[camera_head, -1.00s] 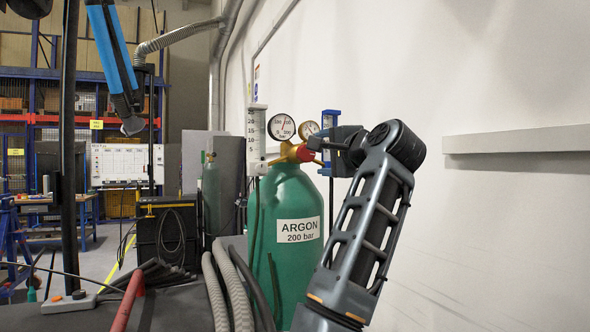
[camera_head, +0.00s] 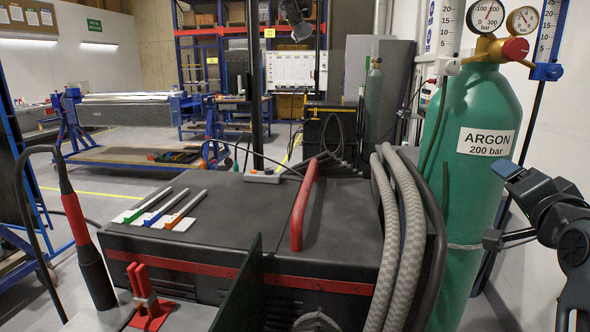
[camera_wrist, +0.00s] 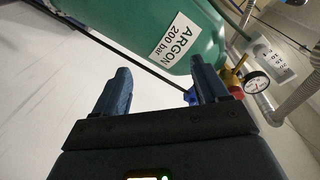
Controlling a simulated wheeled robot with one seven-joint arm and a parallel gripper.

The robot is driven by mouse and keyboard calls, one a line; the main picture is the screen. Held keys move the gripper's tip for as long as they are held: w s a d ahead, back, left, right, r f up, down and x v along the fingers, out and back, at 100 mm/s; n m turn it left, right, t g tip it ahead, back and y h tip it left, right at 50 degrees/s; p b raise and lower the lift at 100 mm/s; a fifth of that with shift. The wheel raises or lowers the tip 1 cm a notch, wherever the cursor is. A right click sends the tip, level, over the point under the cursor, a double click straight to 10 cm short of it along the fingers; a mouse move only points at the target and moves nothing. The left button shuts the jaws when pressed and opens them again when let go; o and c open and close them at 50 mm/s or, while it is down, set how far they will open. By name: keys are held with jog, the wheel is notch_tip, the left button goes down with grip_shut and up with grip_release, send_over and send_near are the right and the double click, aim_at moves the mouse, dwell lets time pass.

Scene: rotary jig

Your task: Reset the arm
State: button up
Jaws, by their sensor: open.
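My gripper (camera_head: 498,205) is at the right edge of the head view, open, with nothing between its fingers. It is beside the green argon cylinder (camera_head: 465,195), below the level of the regulator. The red valve knob (camera_head: 515,49) on top of the cylinder is clear of the fingers. In the wrist view, my two dark fingers (camera_wrist: 160,66) are spread apart, with the cylinder (camera_wrist: 150,25) and its label beyond them. The pressure gauge (camera_wrist: 257,82) shows right of the fingers. Whether a finger touches the cylinder cannot be told.
A dark welding cart (camera_head: 240,225) with a red handle (camera_head: 304,205) stands in front. Grey hoses (camera_head: 395,240) run down between cart and cylinder. A torch (camera_head: 75,220) stands at the left. A white wall is on the right. Open floor lies at the far left.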

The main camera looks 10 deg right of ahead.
jog(key=s+a+f+n+y, duration=0.2)
jog(key=s+a+f+n, duration=0.35)
jog(key=s+f, duration=0.45)
jog(key=s+a+f+n+y, duration=0.2)
jog(key=s+a+f+n, duration=0.3)
jog(key=s+f, duration=0.5)
jog(key=s+a+n+y, duration=0.1)
jog(key=s+a, duration=0.2)
jog(key=s, duration=0.5)
jog(key=s+a+n+g, duration=0.1)
jog(key=s+a, duration=0.3)
jog(key=s, duration=0.4)
jog(key=s+a+n+y, duration=0.1)
jog(key=s+a, duration=0.3)
jog(key=s, duration=0.4)
jog(key=shift+a+f+y, duration=0.25)
jog(key=shift+y, duration=0.05)
